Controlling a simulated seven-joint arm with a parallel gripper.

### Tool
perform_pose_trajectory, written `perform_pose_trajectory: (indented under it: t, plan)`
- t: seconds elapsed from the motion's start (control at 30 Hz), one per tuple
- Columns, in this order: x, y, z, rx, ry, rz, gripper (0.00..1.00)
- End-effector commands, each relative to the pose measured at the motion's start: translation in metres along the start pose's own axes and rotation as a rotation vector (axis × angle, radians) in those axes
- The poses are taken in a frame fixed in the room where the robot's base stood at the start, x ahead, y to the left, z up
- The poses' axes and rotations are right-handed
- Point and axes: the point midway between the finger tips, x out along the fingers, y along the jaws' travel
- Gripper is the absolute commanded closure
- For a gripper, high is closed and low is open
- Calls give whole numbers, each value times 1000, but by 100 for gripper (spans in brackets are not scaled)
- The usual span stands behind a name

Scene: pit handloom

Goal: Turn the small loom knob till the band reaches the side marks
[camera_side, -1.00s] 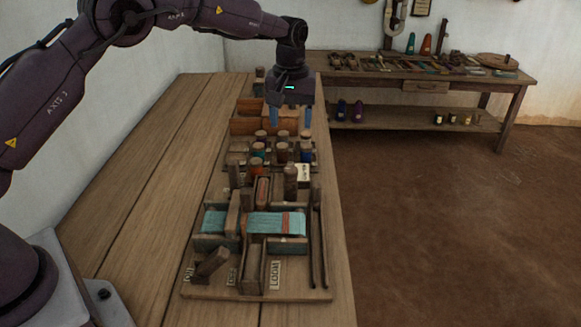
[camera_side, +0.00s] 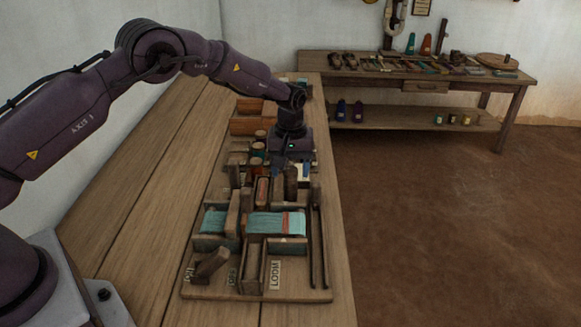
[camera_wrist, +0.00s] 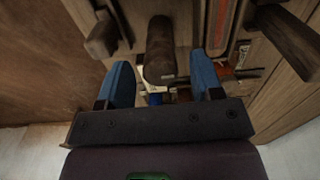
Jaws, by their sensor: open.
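The loom stands on a wooden board (camera_side: 310,293) near the table's front end. Teal threads (camera_side: 262,222) with a red-orange band (camera_side: 285,222) stretch across it; I cannot make out the side marks. A short brown wooden post with a rounded top (camera_side: 291,180), perhaps the small knob, stands at the loom's far side. My gripper (camera_side: 298,169) is low just beyond this post. In the wrist view its blue fingers (camera_wrist: 161,76) are apart, with the post (camera_wrist: 160,45) showing ahead and between them. I see no contact; the fingertips are partly hidden in the side view.
A wooden lever (camera_side: 212,262) and a LOOM label (camera_side: 275,273) are at the board's near end. The left of the table (camera_side: 150,180) is clear. A second bench (camera_side: 400,80) stands behind.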

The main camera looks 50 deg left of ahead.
Motion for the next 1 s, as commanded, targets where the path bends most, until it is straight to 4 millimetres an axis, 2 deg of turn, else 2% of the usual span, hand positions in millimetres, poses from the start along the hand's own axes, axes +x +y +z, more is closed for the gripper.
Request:
perform_pose_trajectory:
  t: [0.27, 0.4, 0.47, 0.5, 0.77, 1.0]
  plan:
    - [1, 0, 0, 0, 0, 1, 40]
    - [1, 0, 0, 0, 0, 1, 72]
    - [1, 0, 0, 0, 0, 1, 86]
    - [1, 0, 0, 0, 0, 1, 89]
    - [1, 0, 0, 23, 0, 1, 89]
    - [1, 0, 0, 143, 0, 1, 89]
